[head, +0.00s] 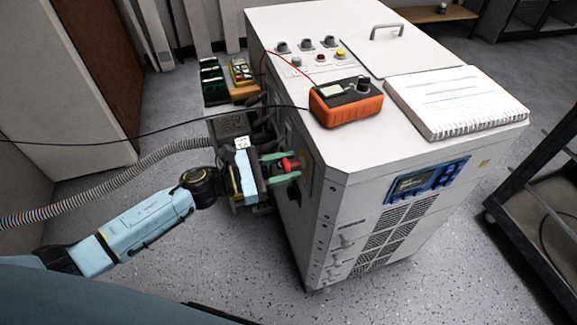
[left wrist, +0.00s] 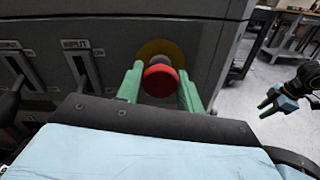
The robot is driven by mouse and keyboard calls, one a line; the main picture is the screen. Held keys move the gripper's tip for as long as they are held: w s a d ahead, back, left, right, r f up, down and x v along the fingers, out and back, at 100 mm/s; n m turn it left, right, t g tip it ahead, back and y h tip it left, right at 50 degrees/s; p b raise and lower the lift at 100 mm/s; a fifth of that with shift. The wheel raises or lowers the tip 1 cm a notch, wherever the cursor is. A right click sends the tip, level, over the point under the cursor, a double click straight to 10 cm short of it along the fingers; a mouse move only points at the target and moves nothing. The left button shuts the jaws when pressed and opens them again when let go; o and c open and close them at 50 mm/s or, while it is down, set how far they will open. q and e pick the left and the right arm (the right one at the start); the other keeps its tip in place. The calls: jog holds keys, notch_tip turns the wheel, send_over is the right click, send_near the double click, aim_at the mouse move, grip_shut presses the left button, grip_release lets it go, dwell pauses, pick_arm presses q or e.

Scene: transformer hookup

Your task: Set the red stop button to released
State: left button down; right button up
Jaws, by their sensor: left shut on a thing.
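The red stop button (head: 288,164) sits on the left side face of the white cabinet (head: 330,200). In the left wrist view the red stop button (left wrist: 160,79) stands out from a round yellow plate (left wrist: 161,52). My left gripper (head: 284,168) has its green fingers on either side of the button and is shut on it. The left gripper (left wrist: 161,88) also shows close up in the left wrist view. My right gripper (left wrist: 271,104) shows small at the right of that view, away from the cabinet; its jaws are too small to read.
An orange meter (head: 345,103) and a spiral notebook (head: 448,100) lie on the cabinet top. Thin cables and a ribbed hose (head: 110,183) run in from the left. Input switches (left wrist: 85,62) sit left of the button. A dark cart (head: 545,190) stands at right.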

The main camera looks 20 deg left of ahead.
pick_arm(q)
jog(key=shift+a, duration=0.1)
jog(key=c, duration=0.9)
grip_release()
jog(key=shift+s, duration=0.1)
jog(key=v, duration=1.3)
jog(key=shift+s+a, duration=0.2)
